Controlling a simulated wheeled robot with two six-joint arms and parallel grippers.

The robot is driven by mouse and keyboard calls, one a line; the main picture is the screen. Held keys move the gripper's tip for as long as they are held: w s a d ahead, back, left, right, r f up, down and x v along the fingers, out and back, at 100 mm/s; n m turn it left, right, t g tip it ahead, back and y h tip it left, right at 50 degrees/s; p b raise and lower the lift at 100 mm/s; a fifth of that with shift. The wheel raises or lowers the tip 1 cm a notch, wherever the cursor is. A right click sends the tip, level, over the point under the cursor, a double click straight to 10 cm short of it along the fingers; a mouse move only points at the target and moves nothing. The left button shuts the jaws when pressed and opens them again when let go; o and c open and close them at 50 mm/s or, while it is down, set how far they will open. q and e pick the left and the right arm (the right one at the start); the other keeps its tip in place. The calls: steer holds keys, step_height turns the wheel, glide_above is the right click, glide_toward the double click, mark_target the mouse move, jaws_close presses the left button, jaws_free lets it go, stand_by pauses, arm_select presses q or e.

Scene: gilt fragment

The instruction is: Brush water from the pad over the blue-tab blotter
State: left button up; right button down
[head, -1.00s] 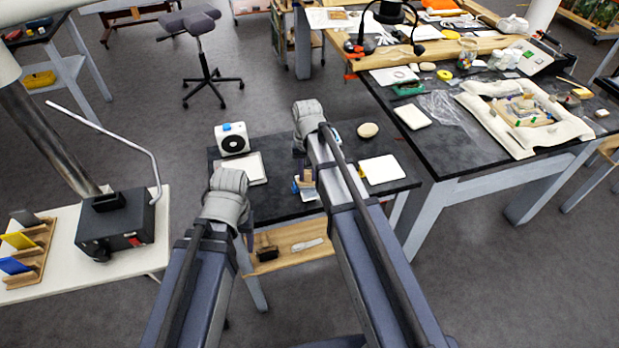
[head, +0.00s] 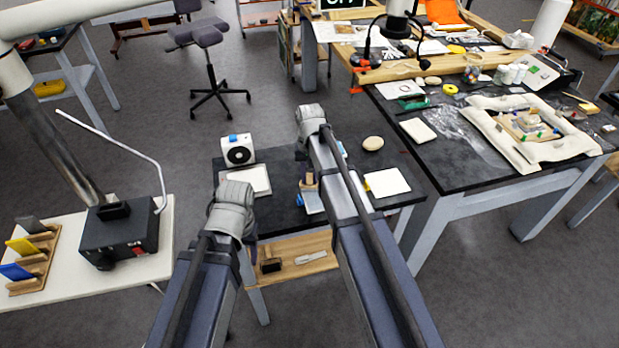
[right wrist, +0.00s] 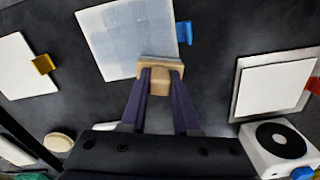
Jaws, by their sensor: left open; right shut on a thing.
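The blue-tab blotter (right wrist: 125,38) lies flat on the dark tabletop and looks pale blue-grey with uneven streaks. Its blue tab (right wrist: 184,33) is on its right edge in the right wrist view. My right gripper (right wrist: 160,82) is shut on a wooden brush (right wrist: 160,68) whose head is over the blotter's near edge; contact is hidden. In the head view the brush (head: 309,181) shows beside my right arm, which covers most of the blotter (head: 313,203). My left gripper (head: 250,222) is open and empty, mostly hidden behind its wrist. I cannot tell for sure which thing is the water pad.
A yellow-tab blotter (right wrist: 22,70) and a red-tab white sheet on a grey plate (right wrist: 275,85) lie either side. A white device with a black disc (right wrist: 275,145) and a round beige object (head: 372,143) stand nearby. A cluttered bench (head: 460,170) is at the right.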

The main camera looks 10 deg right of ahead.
steer(key=shift+d, duration=1.65)
steer(key=shift+w+d, duration=0.1)
steer(key=shift+d, duration=1.7)
steer(key=shift+s, duration=2)
steer(key=shift+s, duration=0.1)
steer(key=shift+s+d, duration=0.1)
steer(key=shift+s, duration=1.85)
steer(key=shift+w, duration=0.15)
